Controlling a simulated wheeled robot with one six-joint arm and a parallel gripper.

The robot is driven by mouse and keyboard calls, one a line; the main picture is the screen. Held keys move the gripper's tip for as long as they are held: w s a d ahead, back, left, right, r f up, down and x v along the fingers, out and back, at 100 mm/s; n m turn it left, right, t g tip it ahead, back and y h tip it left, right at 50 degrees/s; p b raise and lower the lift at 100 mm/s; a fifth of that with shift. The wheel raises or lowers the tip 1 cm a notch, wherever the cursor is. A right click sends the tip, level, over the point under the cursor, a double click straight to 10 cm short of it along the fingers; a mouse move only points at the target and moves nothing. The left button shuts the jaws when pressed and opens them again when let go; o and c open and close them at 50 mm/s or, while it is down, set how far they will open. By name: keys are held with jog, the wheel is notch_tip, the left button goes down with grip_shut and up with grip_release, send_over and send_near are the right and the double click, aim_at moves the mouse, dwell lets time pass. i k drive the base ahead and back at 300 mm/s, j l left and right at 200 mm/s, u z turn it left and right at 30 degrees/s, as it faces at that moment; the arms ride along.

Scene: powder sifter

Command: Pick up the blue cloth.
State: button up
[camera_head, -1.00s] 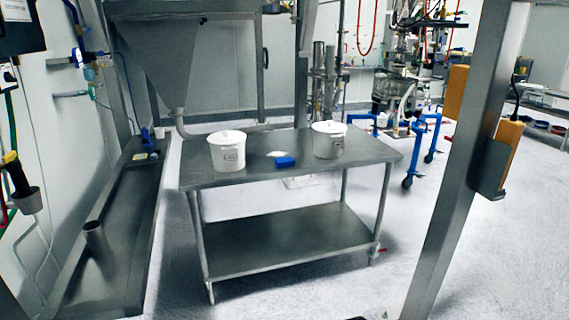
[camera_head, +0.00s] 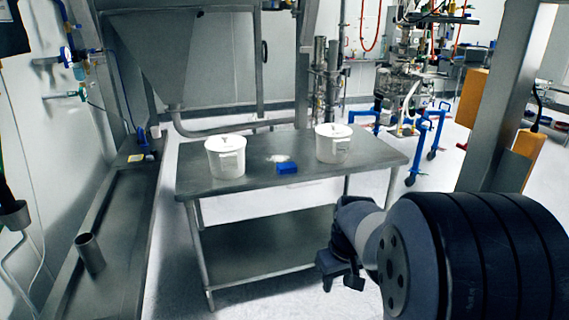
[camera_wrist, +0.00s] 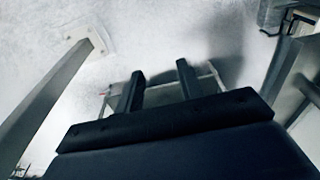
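The blue cloth (camera_head: 287,168) is a small folded block lying on the steel table (camera_head: 240,184), between two white lidded buckets. My gripper (camera_head: 342,280) is low in front of the table's right part, below the tabletop and well apart from the cloth. In the wrist view its two dark fingers (camera_wrist: 158,88) stand apart with nothing between them, over pale floor. The cloth is not in the wrist view.
A left bucket (camera_head: 225,158) and a right bucket (camera_head: 333,145) flank the cloth, with a pale powder patch (camera_head: 278,157) behind it. A grey post (camera_head: 505,95) stands at right. A hopper (camera_head: 150,60) hangs behind the table.

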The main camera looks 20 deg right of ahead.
aim_at(289, 168)
jog(key=i+l, duration=0.15)
jog(key=i, duration=0.7)
jog(key=i+l, duration=0.15)
jog(key=i, duration=0.65)
jog(key=i+l, duration=0.15)
jog(key=i, duration=0.7)
jog(key=z, duration=0.05)
